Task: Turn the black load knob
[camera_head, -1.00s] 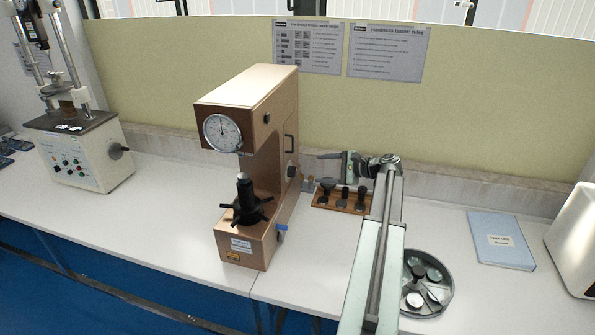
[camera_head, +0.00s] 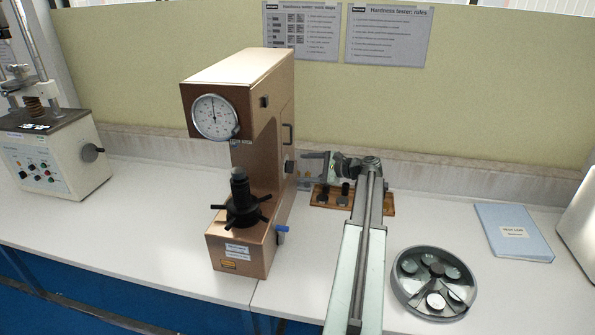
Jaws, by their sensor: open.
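The copper-coloured hardness tester (camera_head: 262,130) stands on the bench left of centre, with its dial facing forward. The dark load knob (camera_head: 289,166) sticks out of its right side, below the handle. My gripper (camera_head: 308,167) is at the end of my arm, just right of the knob, and points left toward it. It is open with nothing seen in it. The fingers are small and partly blend with the things behind, so I cannot tell whether they touch the knob.
A wooden rack (camera_head: 391,203) with dark parts stands behind my arm. A round grey tray (camera_head: 398,292) of metal pieces is to the right, with a blue folder (camera_head: 489,214) beyond. A black spoked handwheel (camera_head: 243,213) and blue lever (camera_head: 283,229) are on the tester. Another tester (camera_head: 72,160) stands at left.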

